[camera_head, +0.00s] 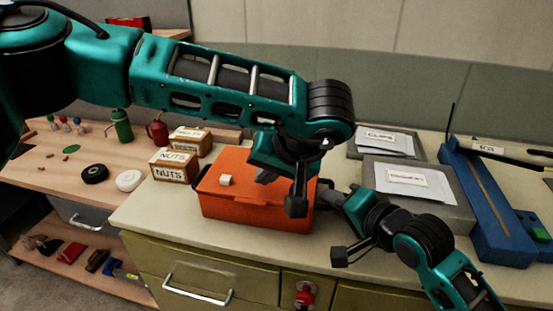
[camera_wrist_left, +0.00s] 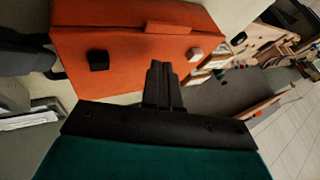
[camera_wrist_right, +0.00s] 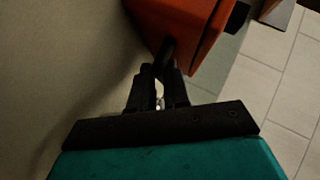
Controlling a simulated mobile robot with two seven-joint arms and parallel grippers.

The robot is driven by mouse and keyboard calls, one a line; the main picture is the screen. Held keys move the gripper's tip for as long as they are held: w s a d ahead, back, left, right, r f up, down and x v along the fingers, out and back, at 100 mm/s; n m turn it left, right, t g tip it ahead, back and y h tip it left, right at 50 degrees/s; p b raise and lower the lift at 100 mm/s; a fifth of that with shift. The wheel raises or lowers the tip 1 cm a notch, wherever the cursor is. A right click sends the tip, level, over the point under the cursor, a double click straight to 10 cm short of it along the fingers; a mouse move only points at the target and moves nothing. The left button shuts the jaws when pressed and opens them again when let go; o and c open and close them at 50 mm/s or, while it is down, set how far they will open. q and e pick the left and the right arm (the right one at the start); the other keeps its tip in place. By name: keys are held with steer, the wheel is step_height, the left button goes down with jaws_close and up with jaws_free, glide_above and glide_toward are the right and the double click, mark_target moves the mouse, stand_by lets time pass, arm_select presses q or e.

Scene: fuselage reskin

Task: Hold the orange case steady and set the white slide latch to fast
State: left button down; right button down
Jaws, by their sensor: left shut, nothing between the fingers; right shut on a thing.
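The orange case (camera_head: 240,207) sits on the counter near its front edge; it also shows in both wrist views (camera_wrist_left: 125,38) (camera_wrist_right: 182,22). The small white slide latch (camera_head: 225,180) is on its upper face, toward the left end; the left wrist view shows it (camera_wrist_left: 195,54) right of the fingertips. My left gripper (camera_head: 262,177) is shut and empty, over the case right of the latch and apart from it. My right gripper (camera_head: 326,199) is shut on the black side handle (camera_wrist_right: 166,52) at the case's right end. The latch's label, if any, is unreadable.
Grey boxes with paper labels (camera_head: 418,187) and a blue tool (camera_head: 497,215) stand to the right. A wooden bench (camera_head: 70,165) holds a black and a white ring. Drawers lie below the counter.

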mark_target(225, 177)
arm_select(q)
steer(key=a, duration=0.2)
steer(key=w+a+f, duration=0.1)
steer(key=shift+w+a+f, duration=0.1)
steer(key=shift+a, duration=0.7)
steer(key=shift+w+a, duration=0.25)
steer(key=shift+a, duration=0.9)
steer(key=shift+d, duration=0.15)
steer(key=d, duration=0.3)
steer(key=shift+s+d, duration=0.35)
steer(key=shift+d, duration=0.05)
steer(key=v, duration=1)
